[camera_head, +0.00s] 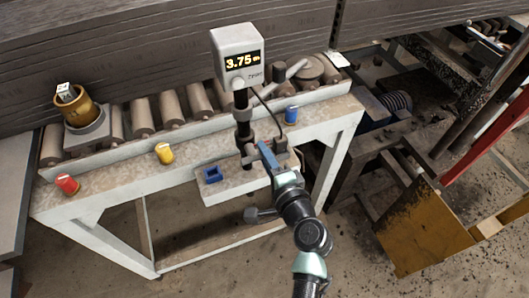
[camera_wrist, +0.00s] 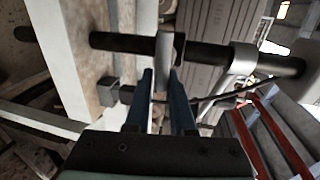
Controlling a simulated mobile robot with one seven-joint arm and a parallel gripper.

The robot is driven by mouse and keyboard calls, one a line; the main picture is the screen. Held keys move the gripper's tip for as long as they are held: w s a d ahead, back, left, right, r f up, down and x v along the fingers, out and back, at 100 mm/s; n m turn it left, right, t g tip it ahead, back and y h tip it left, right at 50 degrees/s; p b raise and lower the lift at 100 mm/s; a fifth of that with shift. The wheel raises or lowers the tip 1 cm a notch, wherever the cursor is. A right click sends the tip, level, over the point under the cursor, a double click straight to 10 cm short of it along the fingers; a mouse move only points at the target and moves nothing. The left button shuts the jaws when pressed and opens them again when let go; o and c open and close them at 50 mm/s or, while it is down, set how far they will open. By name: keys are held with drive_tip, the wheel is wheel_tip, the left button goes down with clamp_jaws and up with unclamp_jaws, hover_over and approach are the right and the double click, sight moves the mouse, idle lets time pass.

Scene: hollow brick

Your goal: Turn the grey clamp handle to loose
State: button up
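A black post (camera_head: 242,104) stands at the table's front edge and carries a grey display head (camera_head: 237,56) reading 3.75. In the wrist view the post (camera_wrist: 125,42) runs across the picture. A grey clamp piece (camera_wrist: 163,58) sits on it, its flat arm reaching between my blue fingertips. A second grey collar with a curved lever (camera_wrist: 238,70) is farther right along the post. My gripper (camera_head: 266,156) is just right of the post's lower part; in the wrist view my gripper (camera_wrist: 162,78) has a finger on each side of the grey arm. Contact is unclear.
A blue open block (camera_head: 212,175) lies on the ledge left of the post. Red (camera_head: 67,184), yellow (camera_head: 164,153) and blue (camera_head: 291,114) items stand along the table. A brown cup (camera_head: 76,106) is at far left. A dark cable (camera_head: 272,108) hangs beside the post.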

drive_tip(key=o, duration=0.4)
drive_tip(key=shift+c, duration=0.2)
drive_tip(key=b+v, duration=0.2)
drive_tip(key=v, duration=1.1)
drive_tip(key=shift+b, duration=0.35)
drive_tip(key=w+a+r+n+t+h, duration=0.1)
drive_tip(key=w+a+r+n+t, duration=0.25)
drive_tip(key=r, duration=0.95)
drive_tip(key=w+r+n+t+h, duration=0.15)
drive_tip(key=w+r+n, duration=0.4)
drive_tip(key=r, duration=0.75)
drive_tip(key=s+a+r+n+t+h, duration=0.1)
drive_tip(key=s+r, duration=0.4)
drive_tip(key=r, duration=0.7)
drive_tip(key=s+a+r+n+t+h, duration=0.1)
drive_tip(key=s+r+n+t, duration=0.3)
drive_tip(key=r, duration=0.8)
drive_tip(key=shift+s+a+r+n+t, duration=0.35)
drive_tip(key=shift+s+a+t, duration=0.35)
drive_tip(key=shift+s+t, duration=0.5)
